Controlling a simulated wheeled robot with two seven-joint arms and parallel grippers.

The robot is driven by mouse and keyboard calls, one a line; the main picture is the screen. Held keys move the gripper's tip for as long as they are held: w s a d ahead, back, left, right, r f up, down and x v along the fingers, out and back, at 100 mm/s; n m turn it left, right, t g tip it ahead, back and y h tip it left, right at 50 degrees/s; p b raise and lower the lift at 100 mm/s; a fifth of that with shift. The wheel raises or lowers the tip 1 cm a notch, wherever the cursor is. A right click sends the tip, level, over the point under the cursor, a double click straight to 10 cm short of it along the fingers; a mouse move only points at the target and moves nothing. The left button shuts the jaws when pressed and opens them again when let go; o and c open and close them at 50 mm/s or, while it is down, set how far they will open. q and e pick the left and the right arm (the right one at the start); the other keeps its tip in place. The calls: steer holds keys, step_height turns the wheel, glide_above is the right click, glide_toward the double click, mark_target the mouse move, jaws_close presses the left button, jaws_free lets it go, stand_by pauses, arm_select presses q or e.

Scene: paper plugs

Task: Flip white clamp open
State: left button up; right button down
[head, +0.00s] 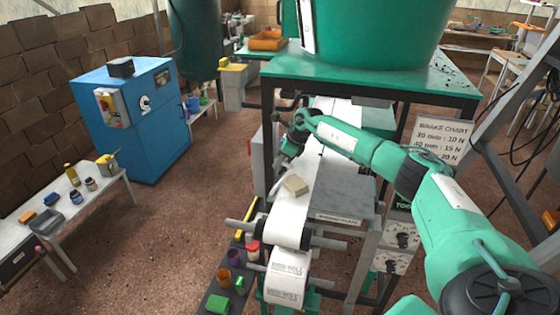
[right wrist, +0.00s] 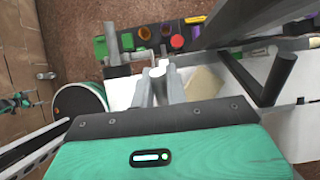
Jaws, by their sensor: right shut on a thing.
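My right gripper (head: 284,166) reaches down at the left edge of the white paper strip. In the right wrist view its two grey fingers (right wrist: 160,84) are closed together on a small white piece (right wrist: 158,72), which looks like the white clamp. In the head view a thin white part (head: 282,188) shows just below the gripper; most of the clamp is hidden or too small to make out. I cannot tell how far it is opened. My left gripper is not in view.
A beige block (head: 295,185) lies on the white strip (head: 290,213) close to the gripper. A grey plate (head: 342,192) is to the right. A roller with a printed roll (head: 287,280) is in front. Several coloured containers stand on a dark shelf (head: 212,287). A green tank stands behind.

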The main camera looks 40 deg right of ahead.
steer(key=c, duration=1.6)
jaws_free()
steer(key=shift+o, duration=0.7)
steer(key=shift+w+a, duration=0.1)
steer(key=shift+w, duration=0.05)
steer(key=shift+r, duration=0.25)
steer(key=b+v, duration=0.5)
steer(key=v, duration=0.8)
